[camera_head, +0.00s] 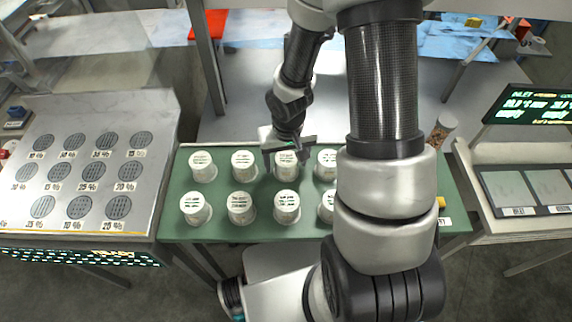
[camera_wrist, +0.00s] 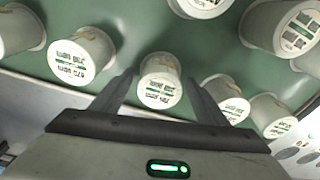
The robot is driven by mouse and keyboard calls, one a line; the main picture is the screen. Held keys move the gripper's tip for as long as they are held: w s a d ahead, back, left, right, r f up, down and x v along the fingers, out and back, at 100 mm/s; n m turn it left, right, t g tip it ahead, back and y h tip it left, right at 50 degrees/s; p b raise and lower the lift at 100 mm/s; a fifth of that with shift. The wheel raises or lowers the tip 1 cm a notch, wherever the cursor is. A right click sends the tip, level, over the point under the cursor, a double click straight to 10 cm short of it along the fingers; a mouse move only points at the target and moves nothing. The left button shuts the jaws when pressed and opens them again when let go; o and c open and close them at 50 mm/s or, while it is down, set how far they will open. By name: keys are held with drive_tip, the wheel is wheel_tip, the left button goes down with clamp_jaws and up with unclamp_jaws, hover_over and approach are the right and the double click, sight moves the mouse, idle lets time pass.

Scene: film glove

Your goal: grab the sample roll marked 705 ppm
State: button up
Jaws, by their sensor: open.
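Several white sample rolls with printed round labels stand on end in two rows on a green mat (camera_head: 269,230). My gripper (camera_head: 287,150) is over the back row, at the third roll from the left (camera_head: 287,170). In the wrist view my gripper (camera_wrist: 160,85) is open, with one finger on each side of a white roll (camera_wrist: 160,88). This roll's label is upside down and too blurred to read surely. I cannot tell whether the fingers touch it. Neighbouring rolls stand to the left (camera_wrist: 82,58) and right (camera_wrist: 228,98). My arm partly hides the rightmost rolls in the head view.
A grey panel (camera_head: 90,165) with dark round discs and percentage labels stands at the left. The gaps between rolls are narrow.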

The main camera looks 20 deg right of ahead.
drive_tip(key=c, duration=1.3)
drive_tip(key=shift+c, duration=0.2)
drive_tip(key=shift+r, duration=0.1)
